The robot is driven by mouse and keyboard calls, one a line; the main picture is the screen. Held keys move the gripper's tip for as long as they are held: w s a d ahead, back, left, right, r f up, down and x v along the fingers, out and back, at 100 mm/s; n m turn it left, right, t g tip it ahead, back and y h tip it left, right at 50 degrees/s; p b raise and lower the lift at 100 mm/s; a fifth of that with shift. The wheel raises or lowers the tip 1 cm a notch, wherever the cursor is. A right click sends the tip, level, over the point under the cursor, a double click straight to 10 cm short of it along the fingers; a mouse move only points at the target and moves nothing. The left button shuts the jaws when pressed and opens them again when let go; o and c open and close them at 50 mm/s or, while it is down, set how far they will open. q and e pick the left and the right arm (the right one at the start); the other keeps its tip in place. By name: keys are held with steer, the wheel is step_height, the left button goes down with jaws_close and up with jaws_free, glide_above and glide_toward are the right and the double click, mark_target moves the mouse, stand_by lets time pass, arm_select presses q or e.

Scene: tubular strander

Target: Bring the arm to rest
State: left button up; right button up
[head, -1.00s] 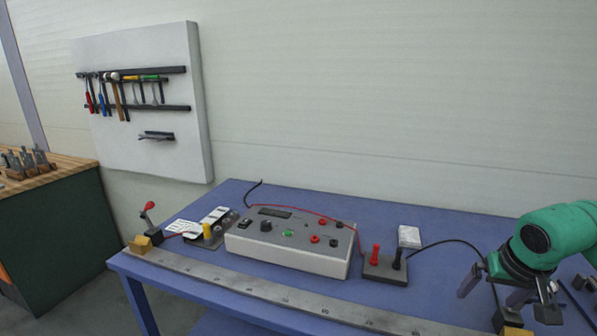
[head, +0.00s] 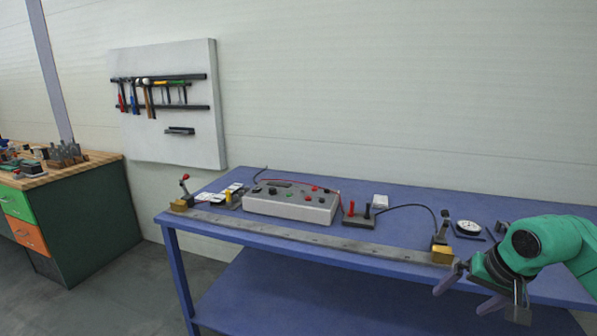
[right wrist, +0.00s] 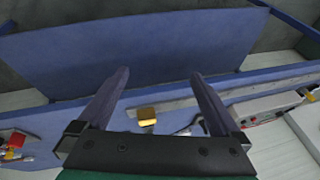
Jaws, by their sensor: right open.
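My right gripper (head: 464,291) is at the lower right of the head view, in front of the blue bench's front edge, on a green arm. Its fingers are apart. In the right wrist view the open gripper (right wrist: 155,85) has nothing between its fingertips but the bench's lower shelf (right wrist: 130,55) beyond. The brass block (head: 443,255) at the right end of the long metal bar lies just above and left of the gripper in the head view, apart from it. My left gripper is not in view.
The blue bench (head: 420,205) carries a grey control box (head: 290,203), a metal bar (head: 310,236), a terminal block (head: 358,220) and a round dial (head: 468,228). A tool board (head: 170,140) hangs on the wall. A green cabinet (head: 90,220) stands at left. The floor before the bench is clear.

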steer(key=w+a+f+m+t+y, duration=0.5)
steer(key=w+a+f+m+y, duration=0.5)
steer(key=m, duration=1)
steer(key=s+d+f+m+t+h, duration=0.15)
steer(key=d+f+m+h, duration=0.25)
steer(key=f+m, duration=0.7)
steer(key=s+d+f+m+t+h, duration=0.1)
steer(key=s+d+f+m+h, duration=0.2)
steer(key=f+m, duration=0.75)
steer(key=s+d+f+m+g+h, duration=0.2)
steer(key=s+f+m+h, duration=0.1)
steer(key=s+f+m, duration=0.7)
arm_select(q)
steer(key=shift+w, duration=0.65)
arm_select(e)
steer(key=s+a+f+m+g, duration=0.2)
steer(key=s+f+m+g, duration=0.1)
steer(key=s, duration=0.7)
steer(key=s+a+f+m+g, duration=0.2)
steer(key=s+f+m, duration=0.3)
steer(key=s+f, duration=0.3)
steer(key=s+a+f+m+g, duration=0.3)
steer(key=s+f, duration=0.3)
steer(key=s, duration=0.7)
steer(key=shift+s+f+m+g+h, duration=0.25)
steer(key=shift+s+m+g+h, duration=0.25)
steer(key=shift+m, duration=0.35)
